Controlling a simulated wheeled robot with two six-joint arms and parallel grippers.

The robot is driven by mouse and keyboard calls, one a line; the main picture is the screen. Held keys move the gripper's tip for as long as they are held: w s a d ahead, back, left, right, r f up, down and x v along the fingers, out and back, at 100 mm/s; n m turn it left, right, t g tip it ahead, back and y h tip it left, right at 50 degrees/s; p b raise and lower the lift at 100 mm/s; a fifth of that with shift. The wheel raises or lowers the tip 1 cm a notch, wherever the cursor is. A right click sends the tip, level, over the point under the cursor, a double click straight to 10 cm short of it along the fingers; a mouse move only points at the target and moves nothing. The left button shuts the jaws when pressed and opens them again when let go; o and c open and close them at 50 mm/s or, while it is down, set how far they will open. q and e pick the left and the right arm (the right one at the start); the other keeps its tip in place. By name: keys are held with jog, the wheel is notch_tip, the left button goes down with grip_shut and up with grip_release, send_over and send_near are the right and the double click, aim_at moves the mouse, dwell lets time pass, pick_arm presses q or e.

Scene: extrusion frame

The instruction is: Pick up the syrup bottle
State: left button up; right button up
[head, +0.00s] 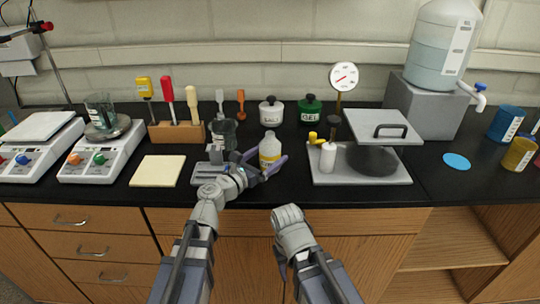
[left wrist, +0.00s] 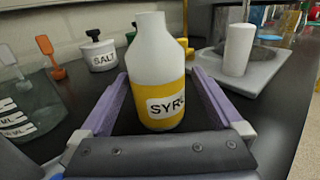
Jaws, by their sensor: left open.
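The syrup bottle (head: 270,147) is white with a yellow lower part and stands upright on the black bench. In the left wrist view the bottle (left wrist: 157,70) shows a label reading "SYR", with the rest turned out of sight. My left gripper (head: 264,161) is open at the near side of the bottle. In the left wrist view its two purple fingers (left wrist: 160,84) stand on either side of the bottle, with a gap visible at each side.
A glass beaker (head: 223,134) on a grey device stands just left of the bottle. The SALT jar (head: 272,112) and the green GEL jar (head: 308,110) stand behind it. A grey plate (head: 334,176) with a white cylinder (head: 328,157) lies to the right.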

pick_arm(q)
jog(key=x, duration=0.5)
jog(key=shift+w+a+f, duration=0.15)
jog(key=c, duration=1.4)
notch_tip(320, 180, up, 10)
jog(key=p, duration=0.9)
jog(key=shift+p, duration=0.4)
